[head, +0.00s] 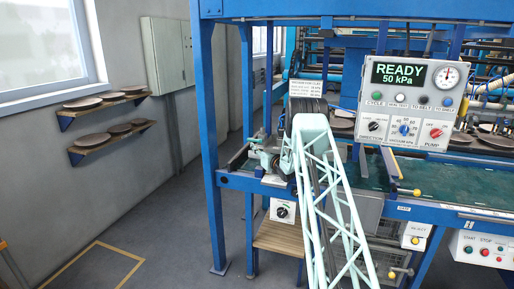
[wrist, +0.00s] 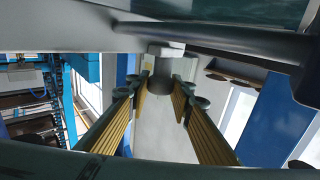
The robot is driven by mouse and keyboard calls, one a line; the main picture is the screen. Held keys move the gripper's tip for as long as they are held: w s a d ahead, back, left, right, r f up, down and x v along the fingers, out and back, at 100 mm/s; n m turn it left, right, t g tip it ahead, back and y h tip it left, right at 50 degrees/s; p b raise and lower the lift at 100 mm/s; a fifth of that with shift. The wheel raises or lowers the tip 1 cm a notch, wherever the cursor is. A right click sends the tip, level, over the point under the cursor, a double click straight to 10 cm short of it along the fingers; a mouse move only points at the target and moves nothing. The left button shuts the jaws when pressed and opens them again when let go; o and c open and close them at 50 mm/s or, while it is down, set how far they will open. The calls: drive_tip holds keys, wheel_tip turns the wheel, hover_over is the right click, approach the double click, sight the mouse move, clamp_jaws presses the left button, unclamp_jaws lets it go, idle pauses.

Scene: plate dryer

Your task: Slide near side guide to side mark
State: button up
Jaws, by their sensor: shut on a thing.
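In the wrist view my gripper (wrist: 162,88) shows two fingers with yellow ribbed pads. They close at their tips around a grey block with a rounded stem (wrist: 166,54), which looks like the handle of the near side guide. A dark bar (wrist: 235,38) runs across just beyond it. In the head view my pale green lattice arm reaches to the left end of the green belt (head: 440,186), and the wrist is beside the blue frame there. The fingertips and their contact are too small to make out in that view. I cannot make out the side mark.
A control panel (head: 408,103) reading READY 50 kPa stands right of my arm. A blue upright (head: 207,130) rises left of the belt end. A wooden step (head: 278,238) lies below. Wall shelves (head: 108,140) hold brown plates.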

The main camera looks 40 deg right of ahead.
drive_tip(key=shift+s+a, duration=0.65)
drive_tip(key=shift+a, duration=0.3)
drive_tip(key=shift+c, duration=0.5)
drive_tip(key=o, duration=1.1)
drive_tip(key=shift+s, duration=0.15)
drive_tip(key=shift+v, duration=5.9)
